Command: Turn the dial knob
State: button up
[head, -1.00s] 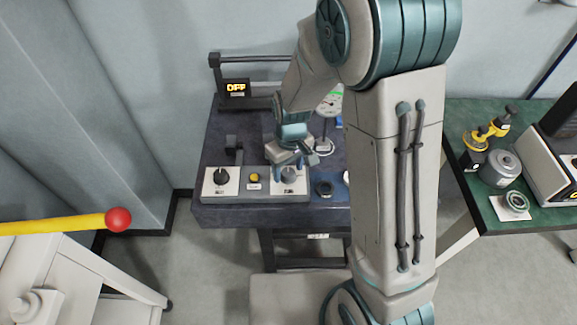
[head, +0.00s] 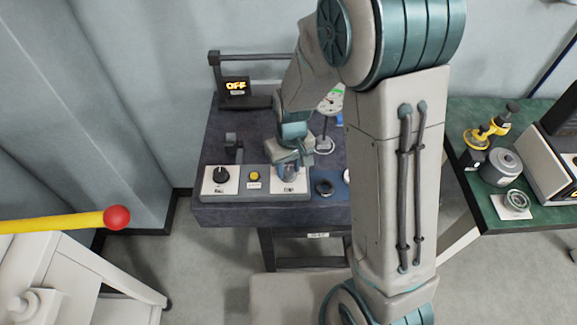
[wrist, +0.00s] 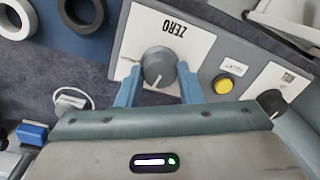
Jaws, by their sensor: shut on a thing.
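The pointer line faces toward the gripper body. In the head view my gripper (head: 290,170) is at the right end of the control panel (head: 250,196) and hides most of the knob. A second, black knob (head: 220,175) is on the panel's left plate.
A yellow button (wrist: 223,85) lies between the two knobs. A display (head: 236,87) at the back reads OFF. A dial gauge (head: 330,103) stands behind my gripper, and dark rings (wrist: 82,12) lie beside the panel. A green table (head: 480,205) with equipment is at right.

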aim_at(291, 170)
jog(key=m, duration=0.6)
jog(key=shift+b, duration=0.4)
dwell(0.3)
jog(key=o, duration=1)
jog(key=shift+c, duration=0.2)
notch_tip(291, 170, up, 14)
jog(key=shift+d+b, duration=0.35)
